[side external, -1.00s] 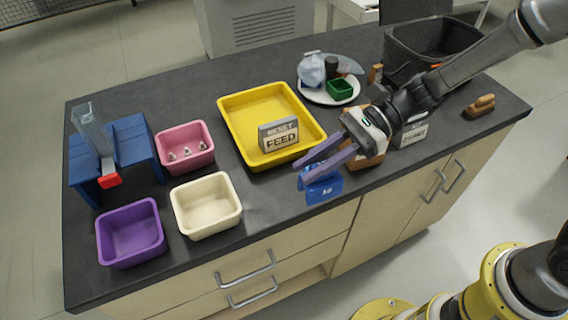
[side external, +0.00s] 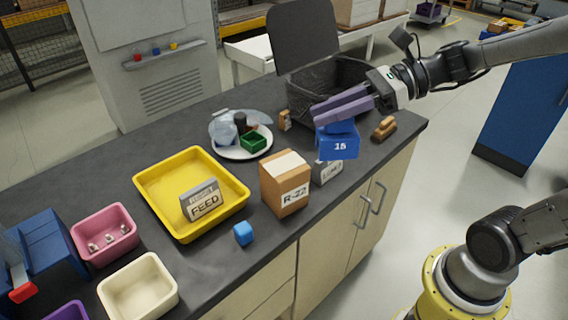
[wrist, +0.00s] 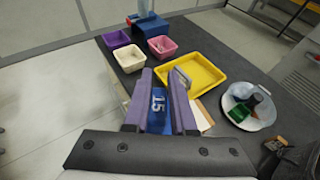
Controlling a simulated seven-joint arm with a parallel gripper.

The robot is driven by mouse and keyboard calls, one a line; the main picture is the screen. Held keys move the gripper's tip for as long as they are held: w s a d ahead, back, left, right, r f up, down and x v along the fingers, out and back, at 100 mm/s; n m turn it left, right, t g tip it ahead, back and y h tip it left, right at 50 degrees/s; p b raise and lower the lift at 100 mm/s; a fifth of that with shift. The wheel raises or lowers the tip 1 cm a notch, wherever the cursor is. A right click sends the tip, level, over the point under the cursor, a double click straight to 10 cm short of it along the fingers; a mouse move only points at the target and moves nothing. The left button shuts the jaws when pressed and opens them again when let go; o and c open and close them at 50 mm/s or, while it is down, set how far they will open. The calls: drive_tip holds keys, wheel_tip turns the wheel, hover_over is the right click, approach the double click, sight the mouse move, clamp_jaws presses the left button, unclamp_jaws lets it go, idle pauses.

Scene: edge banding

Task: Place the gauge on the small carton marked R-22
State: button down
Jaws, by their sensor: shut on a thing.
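My gripper (side external: 343,106) is shut on a blue block marked 15, which I take for the gauge (side external: 337,145). It hangs below the purple fingers in the side view, and its number shows between the fingers (wrist: 163,80) in the wrist view (wrist: 158,100). The brown carton marked R-22 (side external: 284,184) stands upright near the counter's front edge, with a pale strip on top. The gripper and gauge are right of it and appear higher, apart from it. In the wrist view, only part of the carton (wrist: 203,116) shows beside the right finger.
A grey labelled box (side external: 326,172) stands right of the carton, partly behind the gauge. A small blue cube (side external: 243,233) lies left. A yellow tray (side external: 161,216) holds a FEED block. A white plate (side external: 225,150) with items, a black bin (side external: 300,104) and a wooden brush-like object (side external: 384,128) are nearby.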

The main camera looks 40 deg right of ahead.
drive_tip(key=shift+d+r+m+t+h, duration=0.15)
drive_tip(key=shift+d+r+m+t, duration=0.2)
drive_tip(key=shift+d, duration=0.3)
drive_tip(key=shift+d+r+m+t+h, duration=0.15)
drive_tip(key=shift+d+r, duration=0.3)
drive_tip(key=shift+d, duration=0.35)
drive_tip(key=shift+w+a+f, duration=0.45)
drive_tip(key=shift+w+f, duration=1.7)
drive_tip(key=shift+w, duration=0.15)
drive_tip(key=shift+w+a+f, duration=0.4)
drive_tip(key=shift+w+f, duration=1.8)
drive_tip(key=shift+w, duration=0.05)
drive_tip(key=shift+w+a+f, duration=0.45)
drive_tip(key=shift+w+f, duration=1.7)
drive_tip(key=shift+w, duration=0.15)
drive_tip(key=c, duration=0.7)
unclamp_jaws()
drive_tip(key=shift+f, duration=0.15)
drive_tip(key=shift+c, duration=0.2)
